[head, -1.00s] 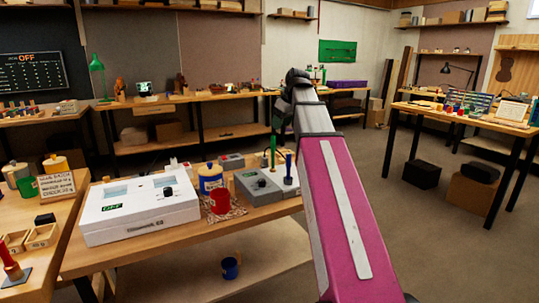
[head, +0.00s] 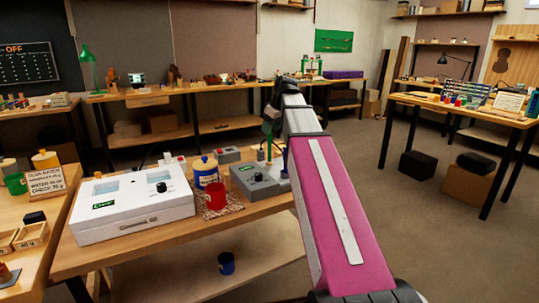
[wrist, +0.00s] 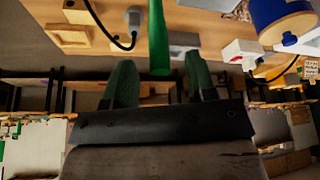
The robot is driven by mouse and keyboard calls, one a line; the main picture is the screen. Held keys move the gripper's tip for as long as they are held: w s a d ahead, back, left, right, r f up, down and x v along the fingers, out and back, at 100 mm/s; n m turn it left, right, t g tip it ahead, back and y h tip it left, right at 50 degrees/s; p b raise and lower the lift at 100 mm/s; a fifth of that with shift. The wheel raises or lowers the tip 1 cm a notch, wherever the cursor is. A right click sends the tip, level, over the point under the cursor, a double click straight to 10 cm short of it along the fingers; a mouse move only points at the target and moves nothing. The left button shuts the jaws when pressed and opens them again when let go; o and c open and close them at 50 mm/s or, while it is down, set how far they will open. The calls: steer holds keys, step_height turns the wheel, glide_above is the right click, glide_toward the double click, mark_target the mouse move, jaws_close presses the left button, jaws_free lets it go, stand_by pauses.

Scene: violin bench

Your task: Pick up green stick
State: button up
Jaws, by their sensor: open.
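The green stick (head: 269,149) stands upright by the grey box (head: 258,181) on the near bench, partly hidden by my arm in the head view. In the wrist view the green stick (wrist: 159,40) runs down the middle, its end reaching between my two green fingers. My gripper (wrist: 160,75) is open, one finger on each side of the stick, with a gap showing on both sides. In the head view my gripper (head: 271,124) is at the top of the stick, small and dark. A blue stick stands close by, mostly hidden behind my arm.
A white case (head: 132,205), a blue jar (head: 205,172) and a red mug (head: 215,196) stand left of the grey box on the bench. A blue cup (head: 226,263) is on the lower shelf.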

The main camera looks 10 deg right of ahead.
mark_target(270, 147)
steer(key=x, duration=0.4)
jaws_close()
steer(key=shift+r, duration=0.1)
